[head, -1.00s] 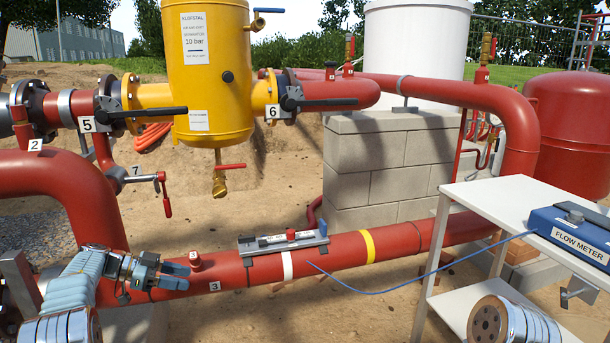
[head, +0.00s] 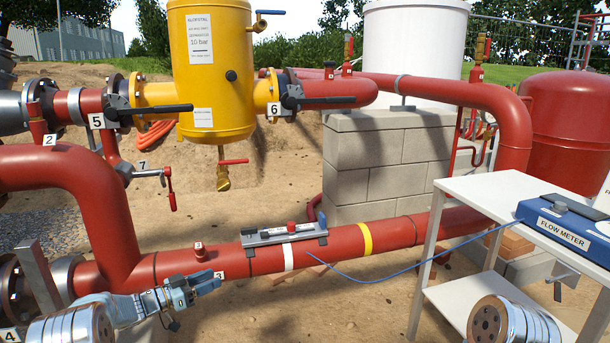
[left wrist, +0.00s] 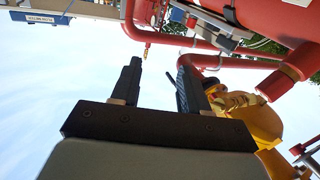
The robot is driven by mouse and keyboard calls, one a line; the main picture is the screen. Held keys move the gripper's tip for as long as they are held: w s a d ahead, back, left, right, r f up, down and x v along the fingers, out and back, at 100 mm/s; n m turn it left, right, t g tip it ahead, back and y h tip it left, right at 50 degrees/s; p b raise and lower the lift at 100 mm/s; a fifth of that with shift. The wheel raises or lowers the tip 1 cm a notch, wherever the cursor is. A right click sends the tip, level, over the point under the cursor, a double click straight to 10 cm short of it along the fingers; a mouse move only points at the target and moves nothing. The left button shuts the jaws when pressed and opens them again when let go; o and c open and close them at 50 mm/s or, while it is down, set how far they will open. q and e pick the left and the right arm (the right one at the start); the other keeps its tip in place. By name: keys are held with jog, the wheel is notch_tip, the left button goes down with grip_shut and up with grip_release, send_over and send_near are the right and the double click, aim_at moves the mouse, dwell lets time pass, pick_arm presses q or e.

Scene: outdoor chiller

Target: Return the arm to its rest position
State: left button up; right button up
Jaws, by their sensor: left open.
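My left arm comes in at the lower left of the head view. Its gripper (head: 207,282) is in front of the lower red pipe (head: 340,246), close to the "3" labels. In the left wrist view the two dark fingers of the left gripper (left wrist: 160,85) stand apart with nothing between them. Sky, red pipes and the yellow vessel (left wrist: 255,118) show beyond them. The head view shows a metal round link at the lower right that is part of my right arm; the right gripper is not visible.
A clamp-on sensor rail (head: 284,235) sits on the lower pipe. Valve handles (head: 155,110) project at the upper left. Open sandy ground lies below the pipe.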

pick_arm(q)
jog(key=s+d+f+n+y, duration=0.3)
jog(key=s+f+n, duration=0.1)
jog(key=f, duration=0.4)
jog(key=s+d+f+n+g+y, duration=0.1)
jog(key=s+d+f+n+y, duration=0.2)
jog(key=s+f, duration=0.3)
jog(key=s+d+f+n+y, duration=0.3)
jog(key=f+n, duration=0.1)
jog(key=f, duration=0.5)
jog(key=s+d+f+g, duration=0.1)
jog(key=s+d+g, duration=0.1)
jog(key=s, duration=0.7)
jog(key=s+d+f+g, duration=0.2)
jog(key=s+d+g, duration=0.1)
jog(key=s, duration=0.6)
jog(key=s+d+f+g, duration=0.2)
jog(key=s+g, duration=0.2)
jog(key=s, duration=0.5)
jog(key=shift+s+d+f+g+y, duration=0.15)
jog(key=shift+s+f+g+y, duration=0.05)
jog(key=shift+s+g+y, duration=0.15)
